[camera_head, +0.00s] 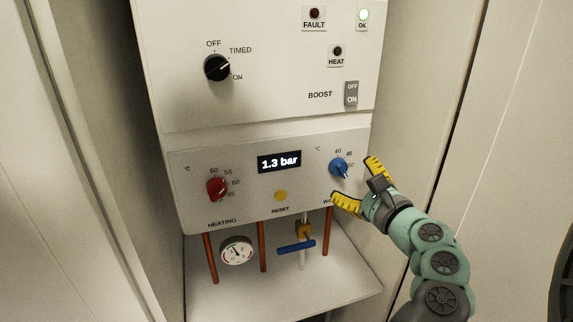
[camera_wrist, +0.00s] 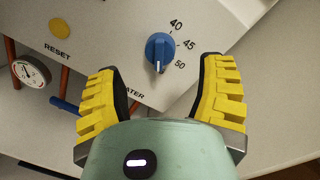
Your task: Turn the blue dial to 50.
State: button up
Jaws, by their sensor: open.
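The blue dial (camera_head: 339,167) is on the right of the lower panel, with marks 40, 45 and 50 beside it. In the wrist view the dial (camera_wrist: 159,48) shows a white pointer line aimed straight down in the picture, off the 50 label and on its far side from 45. My gripper (camera_head: 354,181) is open in front of the panel, its yellow fingers spread on either side of the dial. In the wrist view the gripper (camera_wrist: 160,72) has clear space between each finger and the dial. No contact shows.
A red heating dial (camera_head: 217,188), yellow reset button (camera_head: 280,196) and display reading 1.3 bar (camera_head: 279,162) share the panel. Below are copper pipes (camera_head: 262,247), a gauge (camera_head: 237,250) and a blue valve handle (camera_head: 296,246). Cabinet walls stand close on both sides.

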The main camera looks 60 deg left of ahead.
aim_at(345, 173)
jog(key=a, duration=0.4)
jog(key=shift+w+r+p, duration=0.1)
jog(key=shift+w+p, duration=0.2)
jog(key=shift+w+a, duration=0.1)
jog(key=shift+a, duration=0.25)
jog(key=shift+w+d, duration=0.1)
grip_shut()
